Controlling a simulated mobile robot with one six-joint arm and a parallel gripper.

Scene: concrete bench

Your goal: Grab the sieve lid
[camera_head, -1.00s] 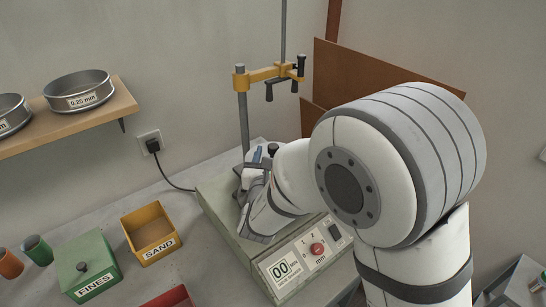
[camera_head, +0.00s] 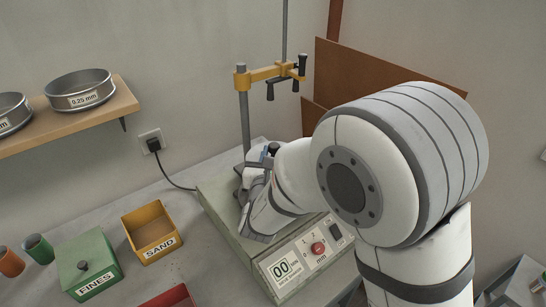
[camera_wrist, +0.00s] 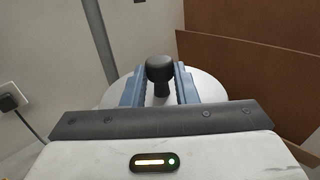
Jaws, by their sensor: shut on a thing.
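The sieve lid (camera_wrist: 206,86) is a pale round disc with a black knob (camera_wrist: 160,72) on top, in the wrist view. My gripper (camera_wrist: 160,88) has its two blue fingers on either side of the knob's stem and is shut on it. In the head view my gripper (camera_head: 262,160) is over the shaker base (camera_head: 218,215), mostly hidden by my own arm. The knob (camera_head: 273,148) shows as a small dark spot there. What lies under the lid is hidden.
A metal post (camera_head: 244,115) with a yellow clamp arm (camera_head: 262,74) stands behind my gripper. A yellow SAND box (camera_head: 162,250) and a green FINES box (camera_head: 104,262) sit to the left. A shelf (camera_head: 60,131) holds sieves, including the 0.25 mm sieve (camera_head: 80,90).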

